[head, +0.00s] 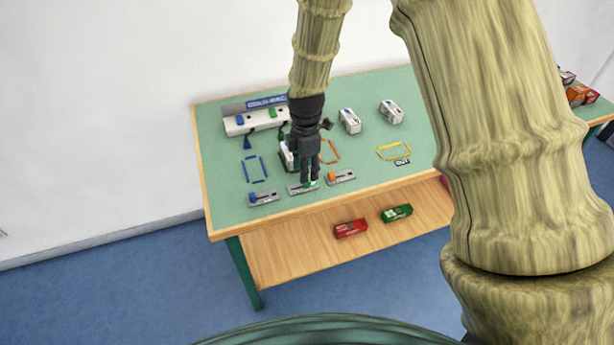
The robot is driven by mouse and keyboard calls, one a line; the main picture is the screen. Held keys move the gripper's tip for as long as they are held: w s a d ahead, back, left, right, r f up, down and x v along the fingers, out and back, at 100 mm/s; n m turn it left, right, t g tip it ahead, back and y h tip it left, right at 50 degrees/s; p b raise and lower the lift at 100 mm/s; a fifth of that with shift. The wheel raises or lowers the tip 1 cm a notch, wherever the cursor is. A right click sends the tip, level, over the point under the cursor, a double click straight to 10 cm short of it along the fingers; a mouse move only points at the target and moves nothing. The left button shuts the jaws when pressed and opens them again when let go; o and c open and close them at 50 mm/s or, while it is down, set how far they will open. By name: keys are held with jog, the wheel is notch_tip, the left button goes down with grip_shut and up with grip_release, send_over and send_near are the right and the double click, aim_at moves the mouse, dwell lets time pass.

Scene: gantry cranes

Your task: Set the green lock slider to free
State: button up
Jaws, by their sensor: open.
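The green lock slider (312,184) is the middle one of three small grey slider plates along the table's front edge. Only a bit of its green knob shows, at the right part of its plate (297,189). My gripper (309,182) points down right over it, and its dark fingers hide part of the slider. The jaws are open. I cannot tell whether the fingers touch the knob. The slider's labels are too small to read.
A blue slider (263,198) sits left and an orange slider (340,177) right, both close by. A white box with blue and green parts (255,119) stands behind. Two white blocks (349,120) and a yellow outline (394,151) lie right. The table's front edge is near.

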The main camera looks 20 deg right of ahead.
jog(key=shift+f, duration=2.35)
jog(key=shift+c, duration=0.2)
grip_shut()
